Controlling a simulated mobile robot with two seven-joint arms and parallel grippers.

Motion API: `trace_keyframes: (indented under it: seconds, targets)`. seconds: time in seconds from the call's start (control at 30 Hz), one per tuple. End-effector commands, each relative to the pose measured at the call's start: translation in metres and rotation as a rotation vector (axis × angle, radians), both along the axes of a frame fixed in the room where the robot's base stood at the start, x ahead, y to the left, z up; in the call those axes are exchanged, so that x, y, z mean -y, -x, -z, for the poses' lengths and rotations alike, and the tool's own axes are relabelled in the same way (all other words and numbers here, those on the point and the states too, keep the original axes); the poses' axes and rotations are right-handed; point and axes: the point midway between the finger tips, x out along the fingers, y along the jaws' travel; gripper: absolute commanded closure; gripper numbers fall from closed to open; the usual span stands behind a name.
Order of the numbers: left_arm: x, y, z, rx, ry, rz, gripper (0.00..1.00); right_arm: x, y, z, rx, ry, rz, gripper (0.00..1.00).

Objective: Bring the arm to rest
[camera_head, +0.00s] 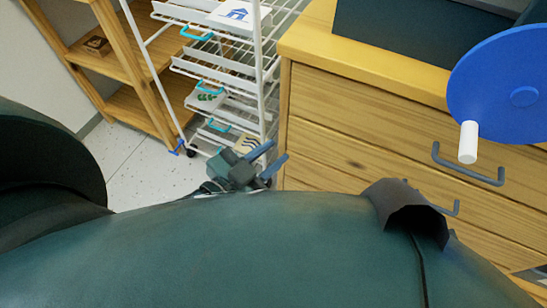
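My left gripper (279,150) shows near the middle of the camera_head view, just past the edge of my dark green body. Its two blue fingers are apart, with nothing seen between them. It is in front of the white wire rack and close to the left side of the wooden drawer cabinet in the picture. Most of the arm behind it is hidden by my body. My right gripper is not in view.
The white wire rack (259,75) holds several sheets. The wooden drawer cabinet (360,120) fills the right, with a grey handle (468,172). A blue disc (500,65) with a white peg (468,143) juts out in front of it. Wooden shelves (128,100) stand left. Pale floor (130,170) is clear.

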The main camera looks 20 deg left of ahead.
Motion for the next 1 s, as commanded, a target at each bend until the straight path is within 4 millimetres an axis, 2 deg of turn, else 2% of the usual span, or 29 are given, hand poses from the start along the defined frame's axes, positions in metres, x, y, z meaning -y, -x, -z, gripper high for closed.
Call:
trace_keyframes:
  seconds: [0.13, 0.47, 0.57, 0.9, 1.0]
  targets:
    - [0.013, 0.01, -0.004, -0.036, 0.099, -0.003, 0.76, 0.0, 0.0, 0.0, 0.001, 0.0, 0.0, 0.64]
    - [0.012, 0.011, -0.008, -0.043, 0.112, -0.006, 0.76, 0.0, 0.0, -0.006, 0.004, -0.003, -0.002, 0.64]
    - [0.008, 0.014, -0.024, -0.066, 0.133, -0.022, 0.76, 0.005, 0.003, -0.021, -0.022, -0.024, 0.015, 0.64]
    - [-0.021, 0.037, -0.097, -0.229, 0.281, -0.141, 0.76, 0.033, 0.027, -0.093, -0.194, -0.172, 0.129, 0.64]
    - [-0.021, 0.037, -0.082, -0.23, 0.284, -0.141, 0.76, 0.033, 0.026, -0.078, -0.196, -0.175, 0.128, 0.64]
